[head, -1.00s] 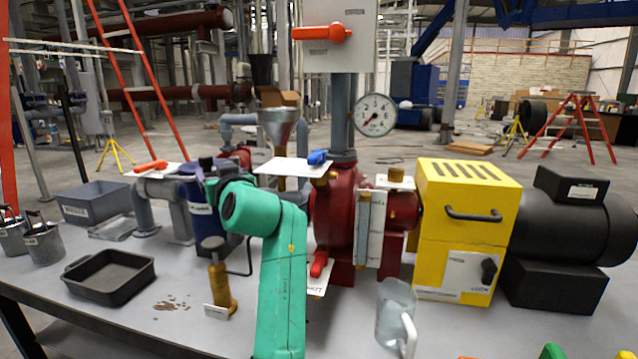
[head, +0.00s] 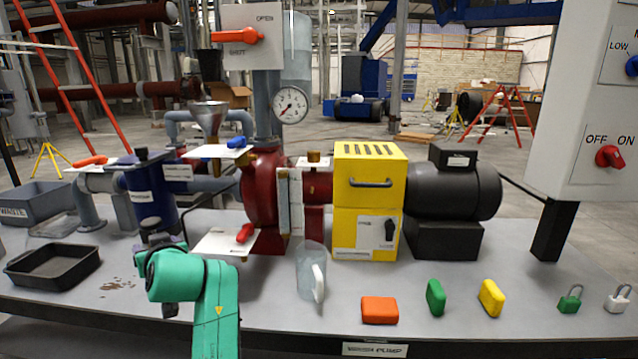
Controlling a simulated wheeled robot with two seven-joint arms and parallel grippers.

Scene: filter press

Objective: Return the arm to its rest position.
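One green arm of mine, which I take for the left, rises from the bottom edge left of the middle in the head view and bends left. Its wrist end hangs over the table (head: 270,305) in front of the dark blue strainer (head: 150,195). The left gripper (head: 170,306) shows only as a small dark part below the green wrist; its fingers cannot be made out. Nothing is visibly held. My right arm and gripper are not in view.
A black tray (head: 55,270) stands left of the arm, with brown spots on the table beside it. The red pump (head: 262,195), clear jug (head: 311,272) and yellow guard box (head: 368,200) stand to its right. Colored blocks, including an orange one (head: 380,310), and padlocks lie along the front right.

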